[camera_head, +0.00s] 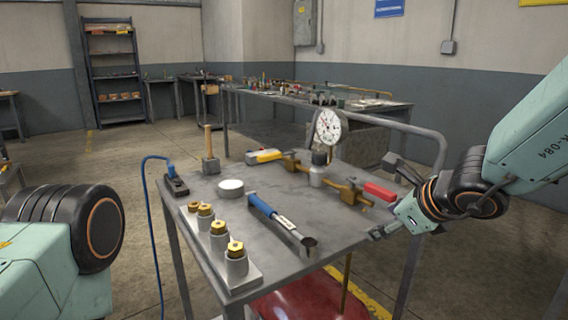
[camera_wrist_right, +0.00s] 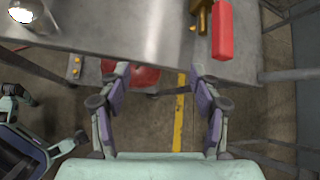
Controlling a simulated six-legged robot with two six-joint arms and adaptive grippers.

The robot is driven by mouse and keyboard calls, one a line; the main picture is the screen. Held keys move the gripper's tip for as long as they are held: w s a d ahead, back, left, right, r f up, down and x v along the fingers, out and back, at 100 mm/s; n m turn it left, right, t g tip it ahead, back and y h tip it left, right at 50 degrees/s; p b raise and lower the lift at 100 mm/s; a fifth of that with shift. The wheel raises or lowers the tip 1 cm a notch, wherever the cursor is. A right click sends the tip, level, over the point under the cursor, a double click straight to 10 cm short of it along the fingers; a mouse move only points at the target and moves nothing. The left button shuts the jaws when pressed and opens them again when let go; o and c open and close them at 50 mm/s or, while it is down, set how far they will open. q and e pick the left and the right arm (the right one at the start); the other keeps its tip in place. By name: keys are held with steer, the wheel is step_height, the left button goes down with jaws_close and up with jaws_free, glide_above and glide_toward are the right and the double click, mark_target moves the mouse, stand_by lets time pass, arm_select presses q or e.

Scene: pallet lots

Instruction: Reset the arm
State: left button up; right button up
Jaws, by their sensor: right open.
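My right gripper (camera_head: 383,198) is at the right edge of the metal cart (camera_head: 325,228). Its fingers are spread and nothing is between them. In the right wrist view, the open right gripper (camera_wrist_right: 159,72) points toward the cart's edge, with the floor and part of a red object below. A red handle (camera_head: 380,191) on the cart lies close to the right gripper; it also shows in the wrist view (camera_wrist_right: 221,30), ahead and to the right.
A grey rail (camera_head: 440,150) rises behind the right arm. Open floor lies to the left.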

steer(key=s+d+f+n+g+h+p, duration=0.1)
steer(key=s+d+f+n+g+h, duration=0.15)
steer(key=s+d+f+n, duration=0.45)
steer(key=s+d+f+n+g+h+p, duration=0.2)
steer(key=s+f+n+h, duration=0.2)
steer(key=s+f+n, duration=0.55)
arm_select(q)
step_height(320, 180, up, 7)
steer(key=p, duration=0.3)
steer(key=shift+p, duration=0.35)
arm_select(e)
steer(key=s+a+f+n+g+y, duration=0.1)
steer(key=s+f+n, duration=0.4)
steer(key=s, duration=0.6)
steer(key=s+a+f+n+g+y, duration=0.2)
steer(key=s+a+f+n, duration=0.3)
steer(key=s, duration=0.6)
step_height(320, 180, down, 2)
steer(key=shift+s+f+g, duration=0.2)
steer(key=shift+g, duration=0.55)
arm_select(q)
steer(key=shift+w, duration=0.1)
steer(key=shift+c, duration=0.2)
arm_select(e)
steer(key=shift+y, duration=0.25)
steer(key=shift+c, duration=0.2)
